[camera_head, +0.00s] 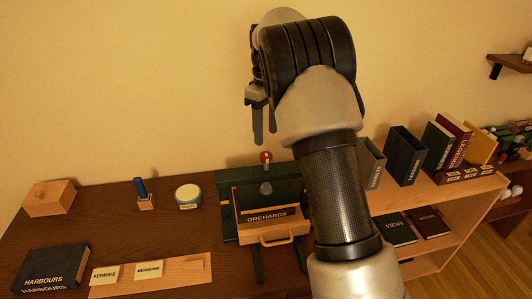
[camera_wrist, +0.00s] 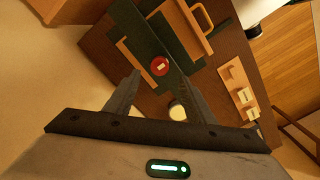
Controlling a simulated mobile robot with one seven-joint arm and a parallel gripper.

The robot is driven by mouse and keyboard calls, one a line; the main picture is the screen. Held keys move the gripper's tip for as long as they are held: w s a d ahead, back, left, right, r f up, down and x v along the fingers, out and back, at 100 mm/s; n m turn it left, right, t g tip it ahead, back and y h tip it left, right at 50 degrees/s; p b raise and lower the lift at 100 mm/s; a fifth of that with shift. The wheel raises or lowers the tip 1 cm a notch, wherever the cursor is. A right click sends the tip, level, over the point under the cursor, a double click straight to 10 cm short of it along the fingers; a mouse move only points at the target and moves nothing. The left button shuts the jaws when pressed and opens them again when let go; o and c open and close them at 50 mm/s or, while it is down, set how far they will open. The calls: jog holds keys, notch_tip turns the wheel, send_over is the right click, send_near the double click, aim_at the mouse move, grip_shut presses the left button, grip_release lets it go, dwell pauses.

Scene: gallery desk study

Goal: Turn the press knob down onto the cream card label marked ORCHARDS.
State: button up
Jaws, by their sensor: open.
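The press has a dark green frame (camera_head: 228,206) and a red knob (camera_head: 266,157) on top, with a grey round part (camera_head: 266,188) below the knob. The lettering ORCHARDS shows on a label (camera_head: 268,216) in the press, above a wooden handle (camera_head: 278,236). My gripper (camera_head: 263,139) is open and empty, above the knob and apart from it. In the wrist view the red knob (camera_wrist: 160,66) appears between the fingertips of my gripper (camera_wrist: 159,72), beyond them. The underside of the knob is hidden in the wrist view.
On the dark desk (camera_head: 130,225) are a wooden box (camera_head: 50,198), a blue-handled stamp (camera_head: 142,193), a round tin (camera_head: 188,196), a HARBOURS box (camera_head: 51,269) and a wooden strip (camera_head: 185,271) with cards. Upright books (camera_head: 440,145) and slipcases stand right, behind my arm.

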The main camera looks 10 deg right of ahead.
aim_at(266, 154)
notch_tip(266, 154, down, 8)
jog(key=shift+r, duration=0.1)
jog(key=shift+c, duration=0.5)
jog(key=c, duration=1)
